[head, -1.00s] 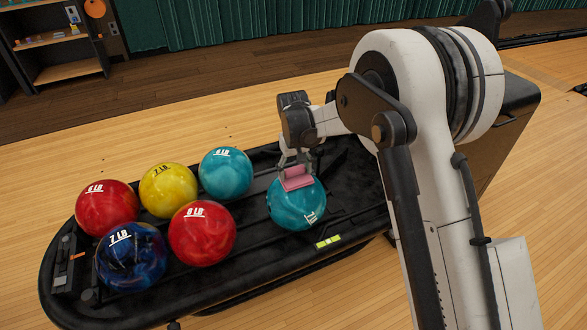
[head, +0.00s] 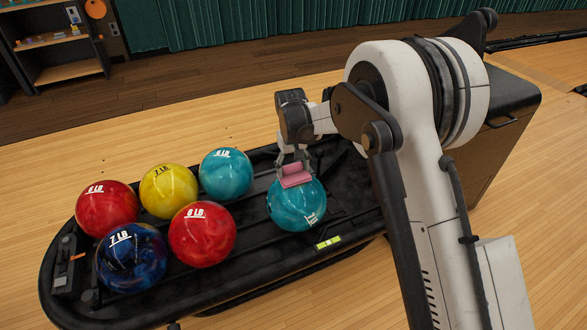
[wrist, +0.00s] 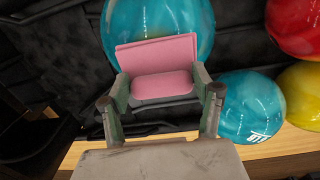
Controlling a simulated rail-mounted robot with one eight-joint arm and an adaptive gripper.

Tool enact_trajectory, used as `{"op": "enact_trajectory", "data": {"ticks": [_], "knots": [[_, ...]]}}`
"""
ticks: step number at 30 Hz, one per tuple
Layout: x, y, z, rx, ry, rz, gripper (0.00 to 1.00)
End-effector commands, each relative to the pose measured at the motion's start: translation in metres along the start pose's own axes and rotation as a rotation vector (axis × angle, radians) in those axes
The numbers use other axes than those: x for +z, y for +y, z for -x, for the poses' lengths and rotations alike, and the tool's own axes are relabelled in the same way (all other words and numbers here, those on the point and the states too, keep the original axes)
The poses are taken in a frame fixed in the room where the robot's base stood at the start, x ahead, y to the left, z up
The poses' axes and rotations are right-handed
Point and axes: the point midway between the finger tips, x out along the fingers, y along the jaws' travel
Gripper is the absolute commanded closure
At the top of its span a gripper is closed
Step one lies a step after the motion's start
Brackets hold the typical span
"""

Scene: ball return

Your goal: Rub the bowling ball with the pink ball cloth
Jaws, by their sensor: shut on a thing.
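My gripper (head: 294,168) is shut on the pink ball cloth (head: 296,179), which shows as a folded pink pad between the fingers in the wrist view (wrist: 160,72). The cloth is at the upper part of a teal bowling ball (head: 297,207) that sits alone toward the right of the ball return. In the wrist view this ball (wrist: 195,25) is behind the cloth. The cloth overlaps the ball's top in the head view; I cannot tell whether they touch. The ball's white marking faces the front right.
The black ball return (head: 230,285) also bears a teal ball (head: 226,173), a yellow ball (head: 168,190), two red balls (head: 108,208) (head: 202,235) and a dark blue ball (head: 131,258) to the left. A dark cabinet (head: 495,150) stands behind my arm at right.

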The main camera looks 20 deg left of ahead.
Motion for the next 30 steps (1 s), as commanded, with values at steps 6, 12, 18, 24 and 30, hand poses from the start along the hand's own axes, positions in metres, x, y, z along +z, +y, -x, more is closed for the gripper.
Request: {"op": "enact_trajectory", "data": {"ticks": [6,12,18,24,30], "knots": [[0.0,0.0,0.017,0.0,0.0,0.0,0.6],[0.0,0.0,0.034,0.0,0.0,0.0,0.6],[0.0,0.0,0.051,0.0,0.0,0.0,0.6],[0.0,0.0,0.06,0.0,0.0,0.0,0.6],[0.0,0.0,0.059,0.0,0.0,0.0,0.6]]}}
